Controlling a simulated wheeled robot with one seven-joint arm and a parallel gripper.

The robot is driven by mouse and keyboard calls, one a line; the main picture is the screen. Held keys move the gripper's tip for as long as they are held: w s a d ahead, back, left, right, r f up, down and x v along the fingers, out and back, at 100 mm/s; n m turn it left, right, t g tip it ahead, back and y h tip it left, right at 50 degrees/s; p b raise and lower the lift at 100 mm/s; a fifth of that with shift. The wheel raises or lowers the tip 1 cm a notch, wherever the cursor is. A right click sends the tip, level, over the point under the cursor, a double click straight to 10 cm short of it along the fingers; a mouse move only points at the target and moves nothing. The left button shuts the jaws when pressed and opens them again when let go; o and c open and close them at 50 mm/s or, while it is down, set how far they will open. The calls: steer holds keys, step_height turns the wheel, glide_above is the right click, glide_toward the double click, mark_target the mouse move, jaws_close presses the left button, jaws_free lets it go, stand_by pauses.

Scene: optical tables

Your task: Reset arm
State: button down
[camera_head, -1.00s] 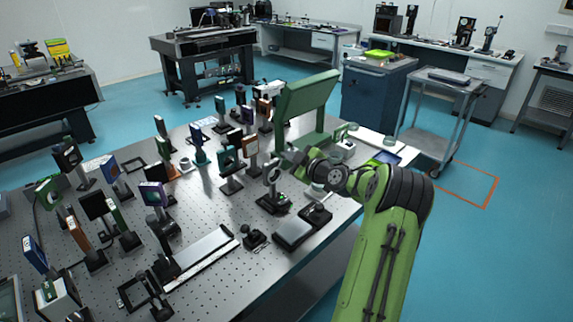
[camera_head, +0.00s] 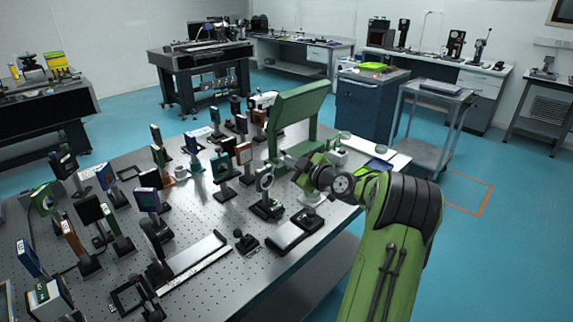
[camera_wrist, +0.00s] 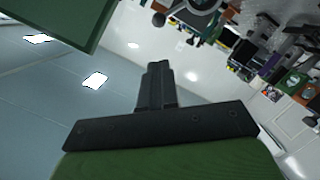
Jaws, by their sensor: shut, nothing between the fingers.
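My green arm reaches in from the lower right of the head view, over the right end of the optical table (camera_head: 225,225). My gripper (camera_head: 283,163) is small there and sits in front of the green stand. In the wrist view my gripper (camera_wrist: 158,72) shows its dark fingers together, with nothing between them. The wrist view is tilted and looks toward the ceiling and wall. Part of a green panel fills its upper left corner.
A green angled stand (camera_head: 298,108) stands close behind my gripper. A round mounted optic (camera_head: 264,180) is just below it. Many mounted optics crowd the table's left and middle. A grey cart (camera_head: 430,120) and a blue cabinet (camera_head: 365,105) stand behind. Open blue floor lies to the right.

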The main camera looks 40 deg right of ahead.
steer(key=s+r, duration=0.1)
steer(key=s, duration=0.5)
steer(key=shift+a, duration=0.25)
steer(key=shift+r, duration=0.1)
steer(key=w+a+r+n+g+y+p, duration=0.1)
steer(key=w+a+g, duration=0.1)
steer(key=a, duration=0.6)
steer(key=w+a+r+g+y, duration=0.1)
steer(key=w+a+g+y, duration=0.1)
steer(key=a, duration=0.6)
steer(key=s+a+r+m+g+p, duration=0.1)
steer(key=s+a+g, duration=0.15)
steer(key=a, duration=0.45)
steer(key=s+a+g+p, duration=0.1)
steer(key=s+a, duration=0.3)
steer(key=a, duration=0.2)
steer(key=s+a+m+g, duration=0.1)
steer(key=s+a+m, duration=0.2)
steer(key=s, duration=0.6)
steer(key=s+a+m+g+h+p, duration=0.1)
steer(key=s+a+m+g, duration=0.1)
steer(key=s, duration=0.8)
steer(key=shift+s+a+f+m, duration=0.2)
steer(key=shift+s+a+m, duration=0.05)
steer(key=shift+a+m, duration=0.6)
